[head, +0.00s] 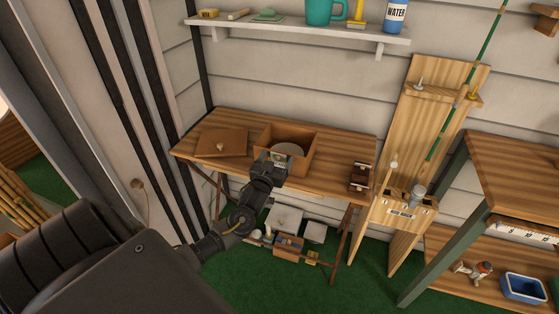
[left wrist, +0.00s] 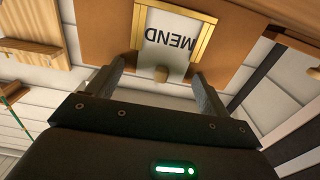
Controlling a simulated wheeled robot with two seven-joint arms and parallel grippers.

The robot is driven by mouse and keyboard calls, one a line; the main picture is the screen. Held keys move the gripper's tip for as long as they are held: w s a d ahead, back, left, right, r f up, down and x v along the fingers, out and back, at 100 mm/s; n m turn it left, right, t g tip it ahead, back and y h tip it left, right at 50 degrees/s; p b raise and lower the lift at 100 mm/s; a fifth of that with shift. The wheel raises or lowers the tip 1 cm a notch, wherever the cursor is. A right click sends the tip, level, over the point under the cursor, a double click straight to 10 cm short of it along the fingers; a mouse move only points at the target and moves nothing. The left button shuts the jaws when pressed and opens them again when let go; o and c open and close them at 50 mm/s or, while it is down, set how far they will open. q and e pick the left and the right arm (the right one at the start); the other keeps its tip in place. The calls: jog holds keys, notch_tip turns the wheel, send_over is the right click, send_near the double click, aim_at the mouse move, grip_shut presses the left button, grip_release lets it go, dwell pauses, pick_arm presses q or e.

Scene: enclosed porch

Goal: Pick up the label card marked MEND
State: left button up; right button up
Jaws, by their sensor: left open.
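The white label card (left wrist: 168,40) marked MEND appears upside down in the left wrist view. It sits in a gold-coloured frame (left wrist: 203,40) on the brown face of a box (left wrist: 115,22). My right gripper is not in view.
The box stands on a wooden table (head: 333,172); a flat brown lid (head: 222,142) lies left of it. A small dark brown object (head: 361,177) is near the right end. A shelf (head: 300,33) with a teal mug is above. A plank rack (head: 405,210) stands right.

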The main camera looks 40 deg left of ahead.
pick_arm(q)
jog(key=c, duration=1.1)
jog(key=shift+o, duration=0.2)
notch_tip(320, 180, up, 10)
